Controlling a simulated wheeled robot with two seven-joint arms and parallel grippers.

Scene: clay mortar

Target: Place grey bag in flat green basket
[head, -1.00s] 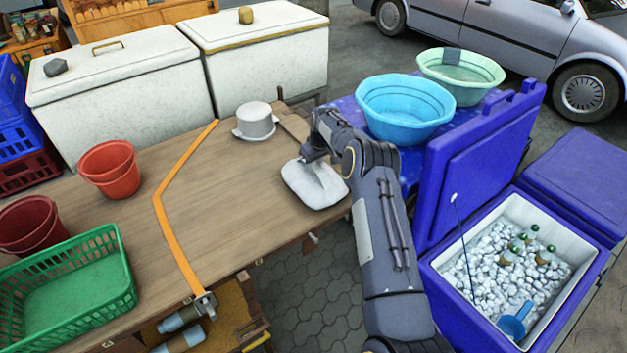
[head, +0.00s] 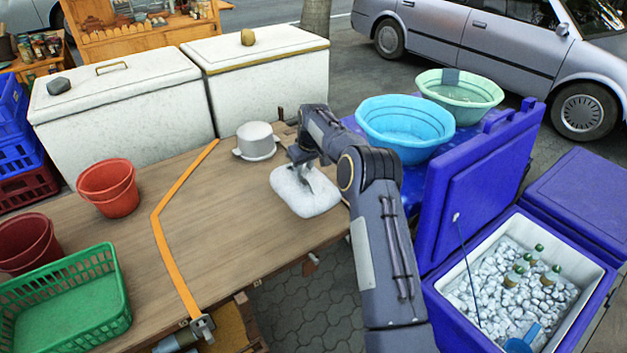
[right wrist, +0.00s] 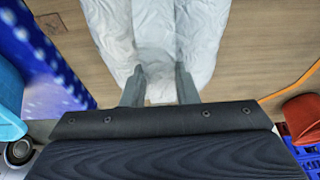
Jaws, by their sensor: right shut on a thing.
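The grey bag (head: 306,197) is pale, whitish grey, and lies at the right end of the wooden table. My right gripper (head: 305,168) reaches down onto its top and is shut on it. In the right wrist view the two fingers (right wrist: 160,92) pinch the bag's material (right wrist: 160,35). I cannot tell whether the bag is touching the table or slightly raised. The flat green basket (head: 122,300) sits at the table's front left corner, and its visible floor is empty. My left gripper is not in view.
An orange strap (head: 160,235) crosses the table between bag and basket. Red pots (head: 108,188) stand at the left, a grey pot (head: 256,142) behind the bag. A blue cooler (head: 470,215) and basins (head: 405,122) are at the right. The table's middle is clear.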

